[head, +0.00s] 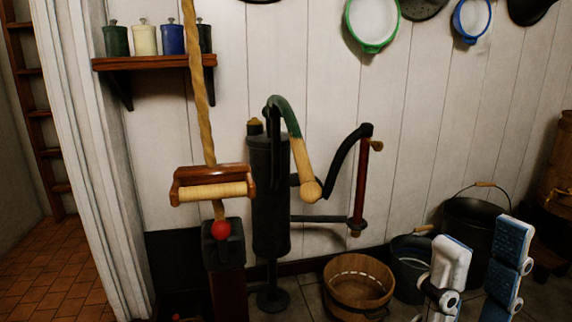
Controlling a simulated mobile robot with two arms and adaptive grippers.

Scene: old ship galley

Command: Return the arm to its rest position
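My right gripper (483,242) shows at the lower right, with its two white and blue fingers pointing up. The fingers are apart, and I see nothing held between them. The dark buckets show behind it, and its wrist is cut off by the bottom edge. My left gripper is not in view.
A black hand pump (270,200) stands by the plank wall. Left of it, a rope (200,90) hangs with a wooden handle (212,170). A wooden tub (358,284), a small bucket (408,262) and a larger bucket (470,225) stand on the floor. A shelf (150,63) holds canisters.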

